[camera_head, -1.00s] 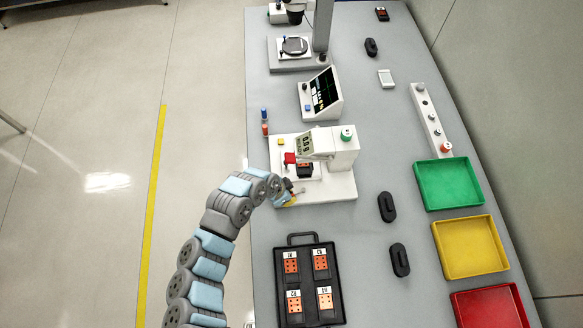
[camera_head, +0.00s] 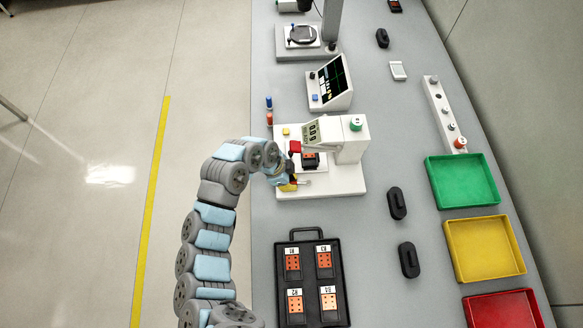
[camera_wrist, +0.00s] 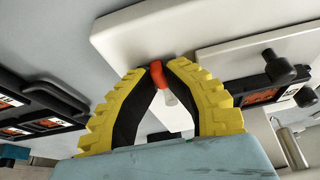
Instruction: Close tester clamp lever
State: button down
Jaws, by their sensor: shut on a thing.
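The white tester (camera_head: 352,145) stands mid-bench, with a small display and a green knob on top. A dark holder with an orange board (camera_head: 310,160) sits on its base. A red part (camera_head: 295,147) shows beside the display's lower edge. My gripper (camera_head: 296,184) is low at the near left of the base. In the wrist view, its yellow, black-lined fingers (camera_wrist: 160,70) are closed around a small red-orange tip with a pale stem, which looks like the clamp lever (camera_wrist: 157,74). The fingers hide part of the lever, and its exact angle is unclear. Black clamp parts (camera_wrist: 280,68) show to the right.
A black tray (camera_head: 285,250) with several orange boards lies nearer on the bench. Green (camera_head: 462,183), yellow (camera_head: 485,248) and red (camera_head: 503,310) bins line the right. A monitor unit (camera_head: 330,85) stands beyond the tester. Bench right of the tester is mostly clear.

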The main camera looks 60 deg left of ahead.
jog(key=c, duration=1.4)
grip_release()
jog(key=shift+a, duration=0.1)
jog(key=v, duration=1.2)
